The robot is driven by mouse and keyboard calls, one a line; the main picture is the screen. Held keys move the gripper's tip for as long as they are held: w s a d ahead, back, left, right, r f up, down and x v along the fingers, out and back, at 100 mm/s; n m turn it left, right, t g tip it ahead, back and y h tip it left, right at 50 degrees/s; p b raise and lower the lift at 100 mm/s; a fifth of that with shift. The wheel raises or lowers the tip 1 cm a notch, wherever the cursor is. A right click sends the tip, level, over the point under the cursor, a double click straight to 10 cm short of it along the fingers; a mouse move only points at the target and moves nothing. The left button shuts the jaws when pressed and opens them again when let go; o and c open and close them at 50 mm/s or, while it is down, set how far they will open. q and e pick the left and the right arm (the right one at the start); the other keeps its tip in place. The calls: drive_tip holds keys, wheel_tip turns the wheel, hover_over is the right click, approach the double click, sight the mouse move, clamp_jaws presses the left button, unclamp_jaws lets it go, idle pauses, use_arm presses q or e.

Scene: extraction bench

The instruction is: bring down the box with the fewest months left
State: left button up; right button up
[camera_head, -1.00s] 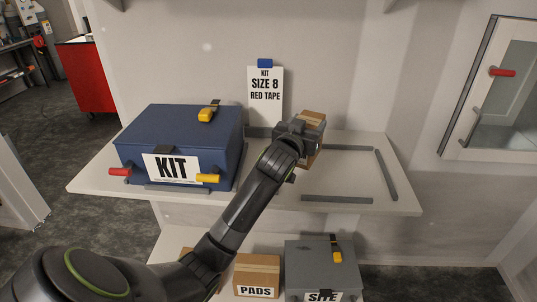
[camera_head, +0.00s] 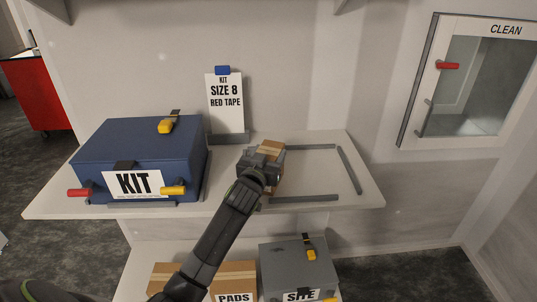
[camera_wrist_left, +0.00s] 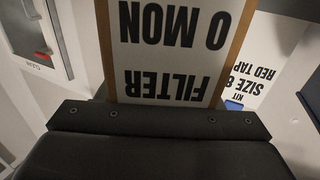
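A small brown cardboard box (camera_head: 270,150) with a tape strip is at my left gripper (camera_head: 262,168), over the left end of a grey-bracketed bay on the upper shelf. The gripper appears shut on it, and it hides much of the box. I cannot tell if the box touches the shelf. In the left wrist view the box's white label (camera_wrist_left: 175,50) fills the middle, upside down. It reads FILTER and a partly cut line with MON and a 0. My right gripper is not in view.
A blue KIT case (camera_head: 140,150) stands on the upper shelf (camera_head: 60,205). A card (camera_head: 226,105) reads KIT, SIZE 8, RED TAPE. Below are a PADS box (camera_head: 235,275) and a grey SITE case (camera_head: 292,265). A CLEAN cabinet (camera_head: 470,85) is at right. The bay's right part is empty.

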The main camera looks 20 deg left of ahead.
use_arm(q)
drive_tip(key=o, duration=0.4)
drive_tip(key=shift+r, duration=0.25)
drive_tip(key=shift+s+f, duration=0.15)
drive_tip(key=shift+s, duration=0.15)
drive_tip(key=s+d+b, duration=0.1)
drive_tip(key=s, duration=1)
drive_tip(key=shift+s+d, duration=0.15)
drive_tip(key=shift+s, duration=0.05)
